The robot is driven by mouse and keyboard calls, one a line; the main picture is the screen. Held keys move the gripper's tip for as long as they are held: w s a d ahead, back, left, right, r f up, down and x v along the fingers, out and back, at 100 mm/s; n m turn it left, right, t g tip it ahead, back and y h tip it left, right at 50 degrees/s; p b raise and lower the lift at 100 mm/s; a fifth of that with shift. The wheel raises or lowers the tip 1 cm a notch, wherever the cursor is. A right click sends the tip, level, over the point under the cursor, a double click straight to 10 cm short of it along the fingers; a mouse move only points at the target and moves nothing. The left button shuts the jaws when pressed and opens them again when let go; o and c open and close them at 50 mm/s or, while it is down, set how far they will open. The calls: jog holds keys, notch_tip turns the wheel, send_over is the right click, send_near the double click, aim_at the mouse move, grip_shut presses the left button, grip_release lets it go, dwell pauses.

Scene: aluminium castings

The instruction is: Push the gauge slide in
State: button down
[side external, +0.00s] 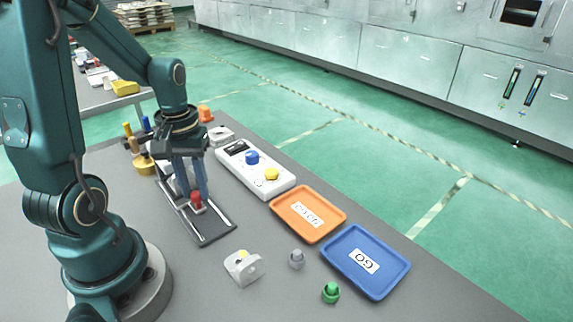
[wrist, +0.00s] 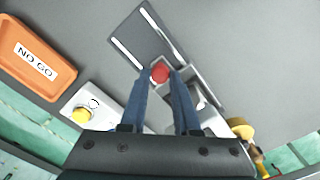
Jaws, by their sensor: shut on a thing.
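The gauge is a dark flat plate (side external: 212,231) with pale rails along its sides; it also shows in the wrist view (wrist: 143,35). Its slide carries a red knob (side external: 196,198), which shows in the wrist view (wrist: 160,71) between my fingertips. My gripper (side external: 196,194) points down with its two blue fingers (wrist: 160,76) on either side of the knob, shut on it. A pale part (wrist: 203,98) sits behind the knob at the gauge's other end, partly hidden by my fingers.
A white box (side external: 262,182) with blue and yellow knobs stands beside the gauge. An orange NO GO tray (side external: 278,205) and a blue GO tray (side external: 335,280) lie right. A grey casting (side external: 243,272), grey plug (side external: 297,260) and green plug (side external: 331,294) stand in front.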

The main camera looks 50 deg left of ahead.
jog(key=shift+a, duration=0.25)
jog(key=c, duration=0.6)
grip_release()
jog(key=shift+c, duration=0.2)
jog(key=shift+r, duration=2.55)
jog(key=shift+d, duration=0.1)
jog(key=s+d+r+m+t, duration=0.1)
jog(key=d+r+m+t, duration=0.1)
jog(key=d, duration=0.4)
jog(key=d+r+m+t, duration=0.3)
jog(key=d+r+m, duration=0.1)
jog(key=d+m, duration=0.2)
jog(key=shift+s+d+m+t, duration=0.3)
jog(key=shift+s+d+m, duration=0.1)
jog(key=shift+m, duration=0.1)
